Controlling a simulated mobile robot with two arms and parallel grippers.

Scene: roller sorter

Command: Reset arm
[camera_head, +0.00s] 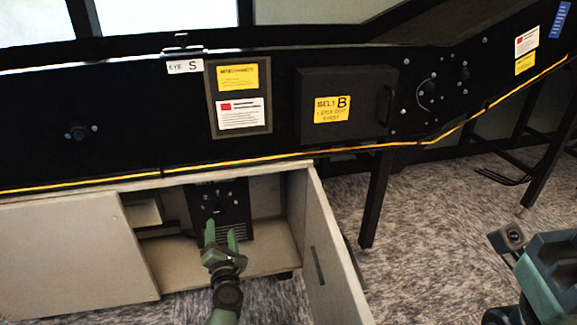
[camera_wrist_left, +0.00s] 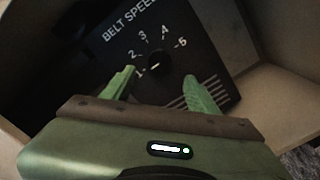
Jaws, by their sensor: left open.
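My left gripper (camera_head: 221,238) is green and reaches into the open cabinet (camera_head: 60,255) under the black sorter. It is open and empty, with its two fingers apart. In the left wrist view the left gripper (camera_wrist_left: 161,92) faces a black belt speed panel (camera_wrist_left: 120,60) marked with numbers from 1 to 5. A dark knob (camera_wrist_left: 158,62) shows between and beyond the fingertips; its marker appears near 1. In the head view the panel (camera_head: 238,222) is partly hidden by the gripper.
The cabinet's door (camera_head: 325,245) stands open to the right of the gripper. The cabinet's side walls are close around it. The black sorter side (camera_head: 130,110) with a yellow stripe (camera_head: 400,143) runs above. A black leg (camera_head: 375,200) stands right of the door.

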